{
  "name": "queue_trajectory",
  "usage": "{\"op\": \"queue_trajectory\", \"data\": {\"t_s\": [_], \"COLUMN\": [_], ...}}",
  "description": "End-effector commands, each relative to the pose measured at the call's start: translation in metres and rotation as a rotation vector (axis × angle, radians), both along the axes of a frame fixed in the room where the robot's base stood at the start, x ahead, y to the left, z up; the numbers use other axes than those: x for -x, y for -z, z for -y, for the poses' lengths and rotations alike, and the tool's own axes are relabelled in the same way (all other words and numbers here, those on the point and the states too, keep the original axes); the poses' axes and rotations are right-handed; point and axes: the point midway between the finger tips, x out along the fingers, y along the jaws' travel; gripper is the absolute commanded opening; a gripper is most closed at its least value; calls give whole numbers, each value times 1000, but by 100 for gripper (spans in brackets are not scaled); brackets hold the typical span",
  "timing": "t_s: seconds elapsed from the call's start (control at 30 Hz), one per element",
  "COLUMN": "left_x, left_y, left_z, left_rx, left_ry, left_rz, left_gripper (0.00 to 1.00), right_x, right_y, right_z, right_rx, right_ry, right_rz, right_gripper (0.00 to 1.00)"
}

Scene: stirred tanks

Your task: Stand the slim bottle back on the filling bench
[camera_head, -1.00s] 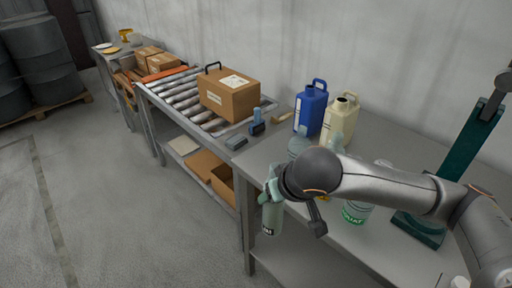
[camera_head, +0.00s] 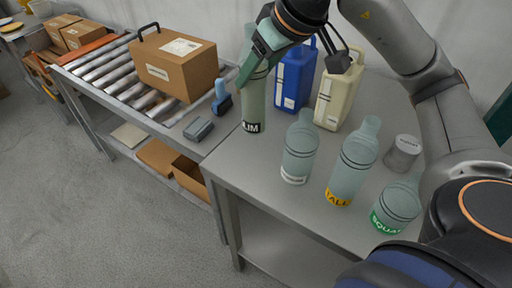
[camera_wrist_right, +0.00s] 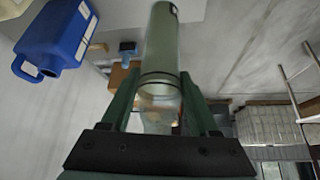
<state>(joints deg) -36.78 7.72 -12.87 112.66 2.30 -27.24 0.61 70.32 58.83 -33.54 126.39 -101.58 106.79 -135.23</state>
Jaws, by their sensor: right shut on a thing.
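The slim bottle (camera_head: 254,100) is pale green and translucent, with a dark label of which "LIM" shows. My right gripper (camera_head: 254,62) is shut on its upper part and holds it about upright over the left end of the grey filling bench (camera_head: 262,178). I cannot tell whether its base touches the bench. In the right wrist view the bottle (camera_wrist_right: 162,50) runs between the two green fingers (camera_wrist_right: 160,88). A white-labelled bottle (camera_head: 299,152), a tall bottle (camera_head: 353,162) and a squat bottle (camera_head: 398,204) stand on the bench. My left gripper is not in view.
A blue jug (camera_head: 293,82) and a cream jug (camera_head: 338,98) stand close behind the slim bottle. A grey cup (camera_head: 402,154) stands farther right. The roller conveyor (camera_head: 104,72) with a carton (camera_head: 175,68) adjoins on the left. Bare bench lies in front of the slim bottle.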

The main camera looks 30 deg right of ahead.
Motion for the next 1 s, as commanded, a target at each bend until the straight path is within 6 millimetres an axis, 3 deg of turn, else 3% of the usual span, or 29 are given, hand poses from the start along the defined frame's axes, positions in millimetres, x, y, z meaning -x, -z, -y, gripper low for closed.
{"op": "queue_trajectory", "data": {"t_s": [0.17, 0.4, 0.57, 0.8, 1.0], "left_x": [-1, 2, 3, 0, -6], "left_y": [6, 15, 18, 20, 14], "left_z": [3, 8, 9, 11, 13], "left_rx": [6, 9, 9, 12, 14], "left_ry": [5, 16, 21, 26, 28], "left_rz": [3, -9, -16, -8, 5], "left_gripper": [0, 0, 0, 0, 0], "right_x": [6, 8, 7, 7, 7], "right_y": [0, 41, 54, 89, 92], "right_z": [4, 4, 3, 3, 3], "right_rx": [-2, -1, -1, 0, -2], "right_ry": [-24, -27, -27, -27, -27], "right_rz": [6, 3, 6, 5, 9], "right_gripper": [0, 0, 0, 0, 0]}}
